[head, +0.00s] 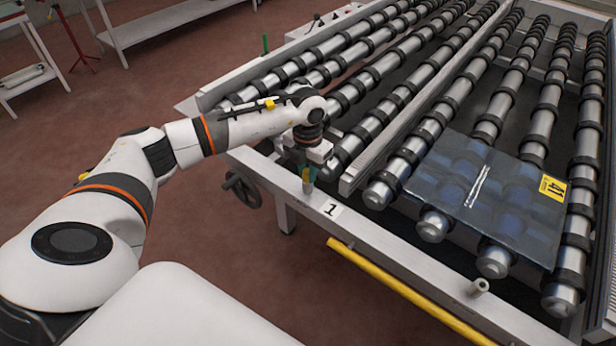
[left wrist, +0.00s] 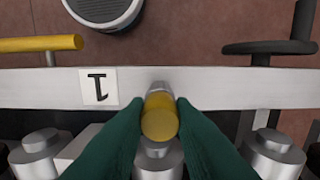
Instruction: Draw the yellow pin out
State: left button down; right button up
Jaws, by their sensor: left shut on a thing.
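The yellow pin (left wrist: 160,120) shows in the left wrist view between the two green fingers of my left gripper (left wrist: 160,128). The fingers are shut on it from both sides. A grey metal sleeve (left wrist: 158,88) on the frame's front rail is right at the pin; I cannot tell how deep the pin sits in it. In the head view my left gripper (head: 307,172) points down at the same sleeve (head: 308,187), beside the label "1" (head: 332,209). The pin is mostly hidden there by the fingers. My right gripper is not in view.
A roller conveyor (head: 350,185) lies behind the rail. A glass sheet (head: 450,165) with a yellow "41" label rests on its rollers. A second grey sleeve (head: 478,287) stands farther right. A yellow bar (head: 400,290) runs along the front, and a black handwheel (head: 240,190) hangs below left.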

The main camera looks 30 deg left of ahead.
pick_arm(q)
jog(key=shift+r+p, duration=0.4)
jog(key=shift+r, duration=0.3)
dwell(0.4)
jog(key=shift+r+p, duration=1.65)
jog(key=shift+r, duration=1)
notch_tip(320, 180, up, 4)
jog(key=shift+f+p, duration=0.1)
jog(key=shift+p, duration=1)
